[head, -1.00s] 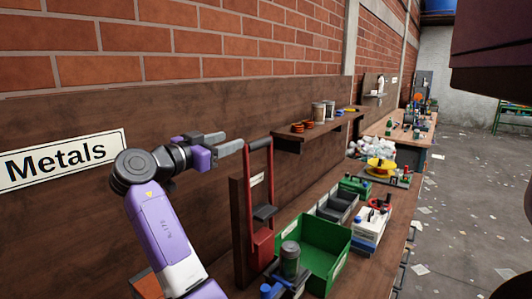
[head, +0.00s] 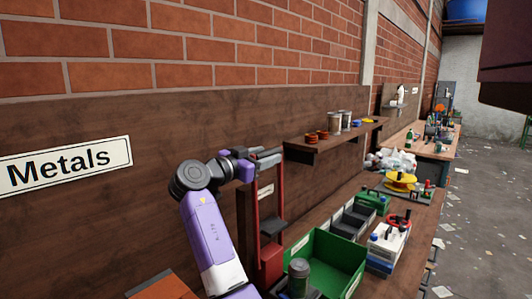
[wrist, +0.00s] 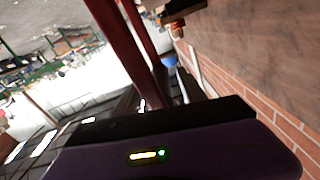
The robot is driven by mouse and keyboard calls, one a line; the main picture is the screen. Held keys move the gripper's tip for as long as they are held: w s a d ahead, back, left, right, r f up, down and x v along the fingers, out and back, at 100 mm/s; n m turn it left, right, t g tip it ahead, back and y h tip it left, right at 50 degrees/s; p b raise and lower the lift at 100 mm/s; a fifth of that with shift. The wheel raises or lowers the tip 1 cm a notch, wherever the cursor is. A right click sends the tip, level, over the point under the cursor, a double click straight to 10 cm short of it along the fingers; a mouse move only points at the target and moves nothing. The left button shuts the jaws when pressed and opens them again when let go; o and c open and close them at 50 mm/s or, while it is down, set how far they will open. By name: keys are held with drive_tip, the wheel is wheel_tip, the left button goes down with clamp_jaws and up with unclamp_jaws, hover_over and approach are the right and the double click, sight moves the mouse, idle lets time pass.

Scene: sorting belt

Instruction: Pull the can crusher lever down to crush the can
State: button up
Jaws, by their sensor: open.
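The can crusher (head: 269,264) is a red device on an upright wooden board, with a dark block between its two red lever bars. The lever (head: 281,195) stands raised. My gripper (head: 272,155) is open at the lever's top, its grey fingers level with the lever's upper end. I cannot tell whether they touch the handle, which is mostly hidden behind them. In the wrist view the lever's red bars (wrist: 133,50) rise close in front of my purple gripper body; the fingertips are not clear there. No can is discernible inside the crusher.
A green bin (head: 325,262) stands right of the crusher, with a grey cylinder (head: 299,278) before it. A wall shelf (head: 300,147) with cans and orange discs is just right of my gripper. Grey bins (head: 352,220) and tools line the bench beyond.

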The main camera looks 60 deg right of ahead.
drive_tip(key=shift+d, duration=0.25)
clamp_jaws()
idle(1.4)
